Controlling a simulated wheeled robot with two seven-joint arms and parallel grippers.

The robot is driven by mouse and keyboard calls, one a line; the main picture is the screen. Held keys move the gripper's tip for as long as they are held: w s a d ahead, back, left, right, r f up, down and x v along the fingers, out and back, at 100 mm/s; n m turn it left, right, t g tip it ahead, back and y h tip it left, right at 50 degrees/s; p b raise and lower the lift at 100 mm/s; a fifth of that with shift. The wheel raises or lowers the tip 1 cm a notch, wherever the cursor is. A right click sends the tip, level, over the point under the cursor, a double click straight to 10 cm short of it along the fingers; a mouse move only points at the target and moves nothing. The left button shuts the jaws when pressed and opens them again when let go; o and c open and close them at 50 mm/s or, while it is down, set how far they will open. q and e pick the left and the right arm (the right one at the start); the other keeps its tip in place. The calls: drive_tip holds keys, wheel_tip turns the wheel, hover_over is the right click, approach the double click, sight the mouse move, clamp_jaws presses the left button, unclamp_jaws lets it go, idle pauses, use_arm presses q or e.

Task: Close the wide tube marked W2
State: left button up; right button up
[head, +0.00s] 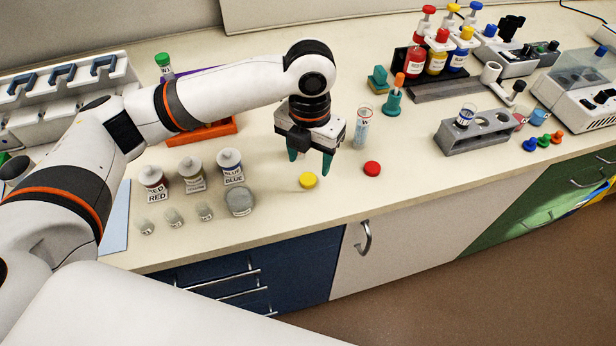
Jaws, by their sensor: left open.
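My left gripper (310,159) is open and empty, with its teal fingers pointing down above the bench. A round yellow cap (307,180) lies on the bench just below and in front of the fingertips, and a red cap (372,168) lies to its right. An open clear tube (362,128) with bluish contents stands just right of the gripper; its label is too small to read fully. Another open tube (465,117) with a blue mark stands in the grey rack (478,140). I cannot read W2 on either. My right gripper is out of view.
Labelled jars (194,177) and small pots stand left of the gripper. Dropper bottles (437,60) stand at the back. Small coloured caps (543,140) lie right. The front bench between is clear.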

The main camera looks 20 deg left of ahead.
sight(308, 179)
use_arm(q)
drive_tip(key=shift+a+f+p, duration=0.15)
drive_tip(key=shift+f+p, duration=0.2)
drive_tip(key=shift+f, duration=2.25)
drive_tip(key=shift+c, duration=0.5)
drive_tip(key=c, duration=1)
